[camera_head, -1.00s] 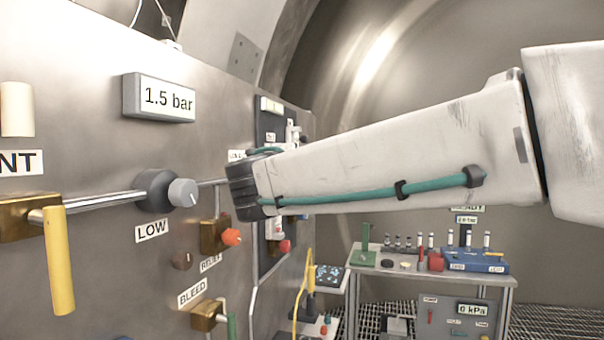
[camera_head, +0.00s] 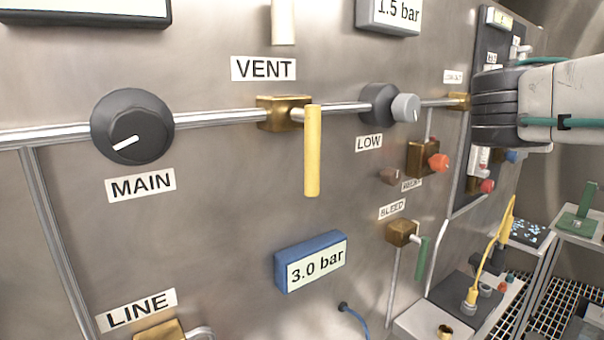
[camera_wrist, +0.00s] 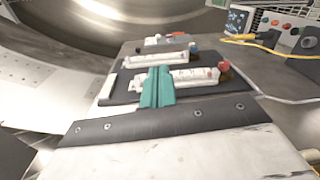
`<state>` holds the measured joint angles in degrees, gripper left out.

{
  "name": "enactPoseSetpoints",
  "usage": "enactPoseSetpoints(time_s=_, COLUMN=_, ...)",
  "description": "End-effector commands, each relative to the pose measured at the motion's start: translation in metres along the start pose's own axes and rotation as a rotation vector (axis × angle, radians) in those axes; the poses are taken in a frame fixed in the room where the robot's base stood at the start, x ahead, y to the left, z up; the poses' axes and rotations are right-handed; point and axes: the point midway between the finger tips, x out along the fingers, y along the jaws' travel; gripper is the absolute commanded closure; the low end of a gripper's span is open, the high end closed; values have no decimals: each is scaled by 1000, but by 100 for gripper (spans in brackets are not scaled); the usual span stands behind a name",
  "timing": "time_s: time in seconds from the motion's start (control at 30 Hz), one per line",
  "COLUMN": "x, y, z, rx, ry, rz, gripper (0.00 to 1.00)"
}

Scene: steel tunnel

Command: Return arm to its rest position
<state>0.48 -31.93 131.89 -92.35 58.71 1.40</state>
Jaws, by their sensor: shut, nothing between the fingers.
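My arm shows at the right of the head view as a white link with a teal cable, ending in a dark grey ribbed joint. It stands in front of the dark panel (camera_head: 492,42) with small gauges and knobs and hides part of it. My gripper's fingers show in neither view. In the wrist view a white part of mine with a black screwed band and a teal strip fills the bottom. Beyond it is the dark panel (camera_wrist: 118,88) with white tube gauges and a red knob (camera_wrist: 224,66).
The steel wall carries the MAIN knob (camera_head: 133,127), a yellow vent lever (camera_head: 312,150), the LOW knob (camera_head: 404,107), a green bleed lever (camera_head: 422,258) and a blue 3.0 bar display (camera_head: 310,262). A yellow cable (camera_head: 490,252) and a green stand (camera_head: 581,215) are at lower right.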

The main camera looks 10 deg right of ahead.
Motion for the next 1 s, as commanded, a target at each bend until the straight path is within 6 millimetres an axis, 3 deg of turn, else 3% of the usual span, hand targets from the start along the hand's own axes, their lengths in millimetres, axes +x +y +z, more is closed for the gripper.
enactPoseSetpoints(time_s=0.13, x=-9, y=-66, z=11, rx=114, ry=-51, rz=-255, gripper=100)
enactPoseSetpoints(time_s=0.27, x=-41, y=-140, z=19, rx=247, ry=-109, rz=-557, gripper=100)
enactPoseSetpoints(time_s=0.4, x=-93, y=-208, z=20, rx=384, ry=-165, rz=-887, gripper=100)
enactPoseSetpoints(time_s=0.5, x=-136, y=-243, z=15, rx=470, ry=-196, rz=-1107, gripper=100)
enactPoseSetpoints(time_s=0.6, x=-175, y=-265, z=10, rx=540, ry=-217, rz=-1289, gripper=100)
enactPoseSetpoints(time_s=0.73, x=-209, y=-278, z=4, rx=602, ry=-226, rz=-1440, gripper=100)
enactPoseSetpoints(time_s=0.8, x=-218, y=-280, z=4, rx=624, ry=-222, rz=-1479, gripper=100)
enactPoseSetpoints(time_s=1.0, x=-218, y=-279, z=5, rx=630, ry=-213, rz=-1472, gripper=100)
